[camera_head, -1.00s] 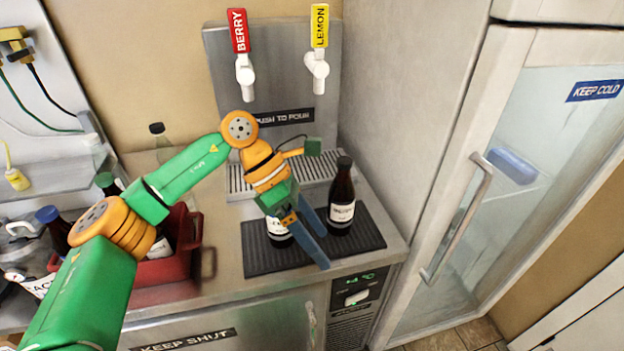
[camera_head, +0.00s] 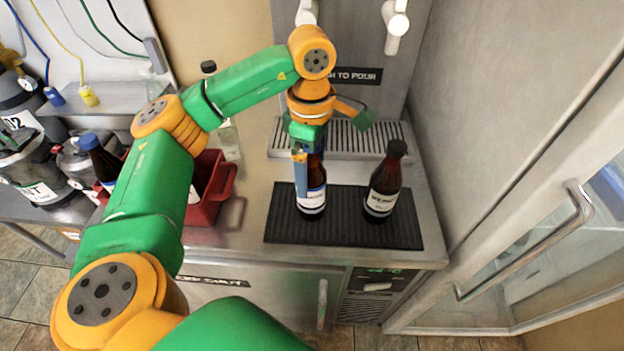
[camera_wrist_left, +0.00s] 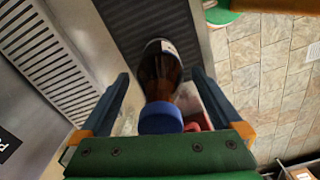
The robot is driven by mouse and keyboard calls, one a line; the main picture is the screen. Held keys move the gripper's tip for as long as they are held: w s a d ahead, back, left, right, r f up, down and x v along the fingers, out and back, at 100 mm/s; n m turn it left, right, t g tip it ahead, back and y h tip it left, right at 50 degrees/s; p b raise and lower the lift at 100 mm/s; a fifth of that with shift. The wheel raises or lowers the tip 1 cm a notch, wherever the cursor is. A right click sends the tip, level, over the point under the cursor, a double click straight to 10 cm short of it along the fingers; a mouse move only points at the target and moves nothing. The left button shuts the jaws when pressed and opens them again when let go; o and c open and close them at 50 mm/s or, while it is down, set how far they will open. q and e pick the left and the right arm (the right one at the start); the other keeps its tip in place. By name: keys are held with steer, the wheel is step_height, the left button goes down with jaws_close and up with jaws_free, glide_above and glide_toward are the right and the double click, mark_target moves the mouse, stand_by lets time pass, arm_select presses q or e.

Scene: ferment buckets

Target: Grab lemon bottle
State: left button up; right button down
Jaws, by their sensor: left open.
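Two brown bottles with white labels stand upright on a black mat (camera_head: 345,238). The left bottle (camera_head: 312,199) is partly hidden behind my left gripper (camera_head: 309,184). The right bottle (camera_head: 382,190) has a black cap and stands clear of the gripper. I cannot read which label says lemon. In the left wrist view, a brown bottle (camera_wrist_left: 161,72) with a blue cap lies between the two spread fingers of my left gripper (camera_wrist_left: 160,77). The fingers show gaps on both sides of it. My right gripper is not in view.
A red crate (camera_head: 213,206) with bottles stands left of the mat. A drip grate (camera_head: 352,140) and tap spouts (camera_head: 396,28) are behind the mat. A fridge door handle (camera_head: 535,250) is at the right. The counter between crate and mat is clear.

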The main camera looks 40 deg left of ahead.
arm_select(q)
jaws_close()
stand_by(0.3)
steer(key=shift+r, duration=0.15)
